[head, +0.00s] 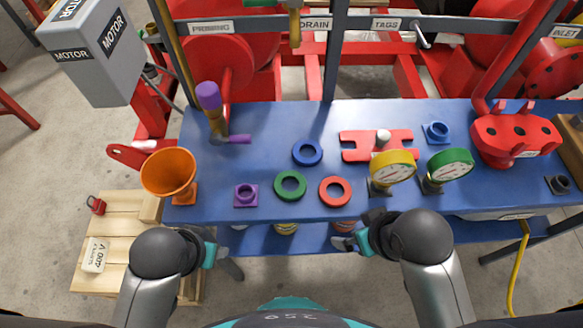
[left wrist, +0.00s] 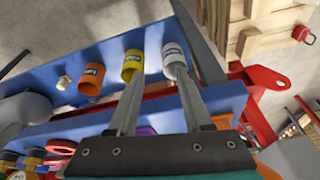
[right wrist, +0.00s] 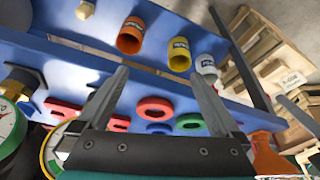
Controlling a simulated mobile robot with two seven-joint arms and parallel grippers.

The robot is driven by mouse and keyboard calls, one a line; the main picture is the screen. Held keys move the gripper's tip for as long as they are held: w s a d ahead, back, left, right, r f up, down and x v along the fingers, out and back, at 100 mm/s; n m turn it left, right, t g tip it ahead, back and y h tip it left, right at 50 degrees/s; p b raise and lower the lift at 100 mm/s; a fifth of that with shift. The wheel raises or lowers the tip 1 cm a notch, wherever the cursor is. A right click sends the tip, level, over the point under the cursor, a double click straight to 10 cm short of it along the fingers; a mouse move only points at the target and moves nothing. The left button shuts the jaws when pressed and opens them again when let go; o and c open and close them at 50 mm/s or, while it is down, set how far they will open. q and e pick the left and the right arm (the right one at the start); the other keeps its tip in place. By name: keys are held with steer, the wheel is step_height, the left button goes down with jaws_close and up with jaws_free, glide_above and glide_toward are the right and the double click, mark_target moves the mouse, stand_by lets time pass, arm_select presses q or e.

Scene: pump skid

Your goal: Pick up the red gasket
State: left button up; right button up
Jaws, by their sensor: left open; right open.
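The red gasket (head: 335,191) is a flat ring lying on the blue bench top (head: 230,170), to the right of the green gasket (head: 290,185) and below the blue gasket (head: 307,152). In the right wrist view the red gasket (right wrist: 155,108) shows beyond my open fingers, between them. My right gripper (head: 350,242) is open and empty at the bench's front edge, apart from the red gasket. My left gripper (head: 222,250) is open and empty near the front left corner; it also shows in the left wrist view (left wrist: 155,105).
A yellow gauge (head: 393,166) and a green gauge (head: 449,164) stand right of the red gasket. Labelled cans, including a yellow one (right wrist: 179,54), sit on the lower shelf.

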steer(key=w+a+r+n+y+p, duration=0.2)
steer(key=w+a+r+n+y, duration=0.3)
steer(key=a+r+n, duration=0.55)
arm_select(q)
step_height(320, 180, down, 14)
steer(key=s+f+g, duration=0.1)
steer(key=s, duration=0.2)
arm_select(e)
step_height(320, 180, up, 4)
steer(key=n+g+h, duration=0.4)
steer(key=n+h, duration=0.2)
steer(key=n, duration=1.8)
glide_above(335, 190)
steer(key=f, duration=0.3)
steer(key=f+b, duration=0.1)
steer(key=f, duration=0.5)
steer(key=shift+s+b, duration=0.3)
steer(key=f, duration=0.3)
steer(key=f+b, duration=0.1)
steer(key=f, duration=0.1)
steer(key=shift+w+f, duration=0.3)
steer(key=c, duration=1.1)
arm_select(q)
steer(key=s+a+f+g, duration=0.1)
steer(key=s+a+f, duration=0.2)
steer(key=s+f, duration=1.2)
steer(key=shift+f, duration=0.35)
